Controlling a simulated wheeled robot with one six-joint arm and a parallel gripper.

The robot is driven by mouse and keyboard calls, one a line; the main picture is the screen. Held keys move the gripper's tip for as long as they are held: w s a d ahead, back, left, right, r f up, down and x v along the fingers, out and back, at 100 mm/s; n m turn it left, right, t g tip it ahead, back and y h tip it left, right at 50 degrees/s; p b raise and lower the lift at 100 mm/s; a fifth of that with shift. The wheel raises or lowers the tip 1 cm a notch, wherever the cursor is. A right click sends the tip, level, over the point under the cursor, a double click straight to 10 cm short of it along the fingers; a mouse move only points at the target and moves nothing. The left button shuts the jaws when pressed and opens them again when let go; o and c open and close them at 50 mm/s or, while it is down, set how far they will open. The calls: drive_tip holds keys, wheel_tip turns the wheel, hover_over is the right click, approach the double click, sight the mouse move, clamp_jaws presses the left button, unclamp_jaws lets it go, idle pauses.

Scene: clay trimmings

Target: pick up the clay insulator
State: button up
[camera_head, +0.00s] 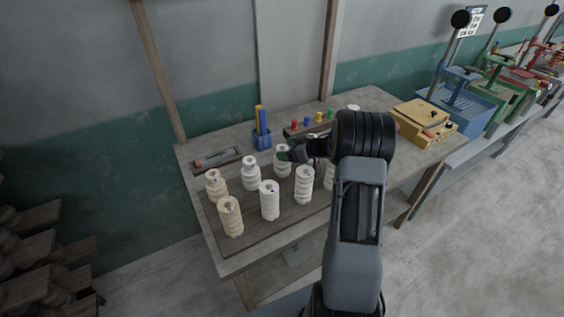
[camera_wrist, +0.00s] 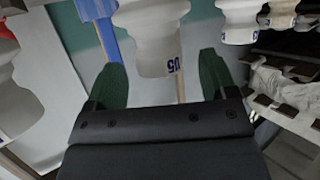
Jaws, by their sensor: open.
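Several ribbed clay insulators stand upright on a dark board (camera_head: 245,227) on the workbench. Two are cream, at the left: one at the back (camera_head: 215,184) and one in front (camera_head: 231,217). Others are white, such as the front one (camera_head: 270,201) and one to its right (camera_head: 304,186). My gripper (camera_head: 285,153) is at the back-row white insulator (camera_head: 282,168), partly covering it. In the wrist view my gripper (camera_wrist: 162,64) is open, its green fingers on either side of a white insulator (camera_wrist: 150,30) marked "U5". I cannot tell whether they touch it.
Neighbouring insulators show at the left (camera_wrist: 14,105) and right (camera_wrist: 237,18) in the wrist view. A blue pen holder (camera_head: 262,138), a small tray (camera_head: 217,159) and coloured pegs (camera_head: 307,120) stand behind. A yellow box (camera_head: 424,122) is at the bench's right.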

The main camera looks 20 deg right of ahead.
drive_tip(key=shift+x, duration=1.35)
clamp_jaws()
drive_tip(key=shift+r, duration=0.1)
